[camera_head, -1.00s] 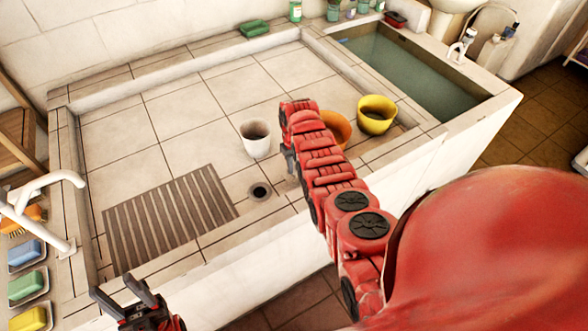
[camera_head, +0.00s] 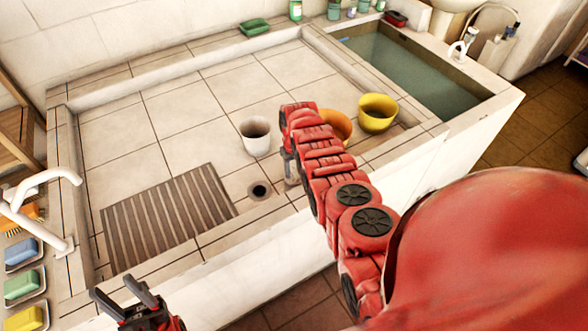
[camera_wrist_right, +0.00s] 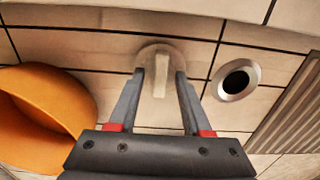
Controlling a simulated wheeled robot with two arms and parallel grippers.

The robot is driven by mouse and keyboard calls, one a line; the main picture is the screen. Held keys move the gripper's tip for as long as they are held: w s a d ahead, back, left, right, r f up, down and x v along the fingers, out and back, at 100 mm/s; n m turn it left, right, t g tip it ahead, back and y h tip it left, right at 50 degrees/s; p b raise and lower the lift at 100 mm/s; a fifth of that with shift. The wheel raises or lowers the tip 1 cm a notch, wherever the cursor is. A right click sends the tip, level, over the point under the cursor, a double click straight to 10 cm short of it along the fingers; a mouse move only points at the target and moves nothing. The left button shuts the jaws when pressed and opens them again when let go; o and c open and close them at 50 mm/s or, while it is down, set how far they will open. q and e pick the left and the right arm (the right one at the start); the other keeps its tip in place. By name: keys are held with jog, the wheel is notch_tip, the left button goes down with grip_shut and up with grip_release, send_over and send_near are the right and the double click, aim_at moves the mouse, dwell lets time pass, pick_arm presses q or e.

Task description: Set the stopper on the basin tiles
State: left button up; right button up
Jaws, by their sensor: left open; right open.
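The stopper (camera_wrist_right: 160,75) is a pale round disc with a raised bar handle, lying flat on the basin tiles (camera_wrist_right: 108,52) in the right wrist view. My right gripper (camera_wrist_right: 162,76) is open, with one finger on each side of the stopper's handle. The drain hole (camera_wrist_right: 237,80) is uncovered, to the right of the stopper and apart from it. In the head view, my right gripper (camera_head: 291,168) is low over the tiles beside the drain (camera_head: 259,190), partly hidden by my arm. My left gripper (camera_head: 117,288) is open and empty outside the basin's front wall.
A white cup (camera_head: 255,136), an orange pot (camera_head: 338,124) and a yellow pot (camera_head: 377,114) stand near my right arm. A slatted mat (camera_head: 168,215) lies left of the drain. A faucet (camera_head: 40,200) and soap dishes are at left. A water-filled trough (camera_head: 415,75) is at right.

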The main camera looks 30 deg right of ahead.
aim_at(294, 171)
jog(key=shift+w+r+p, duration=0.1)
jog(key=shift+r+p, duration=0.4)
jog(key=shift+r, duration=0.2)
notch_tip(294, 171, up, 2)
jog(key=shift+r+p, duration=0.1)
jog(key=shift+p, duration=0.4)
jog(key=shift+r, duration=0.25)
notch_tip(294, 171, up, 8)
jog(key=b, duration=0.2)
jog(key=shift+r+b, duration=0.15)
jog(key=shift+b, duration=0.15)
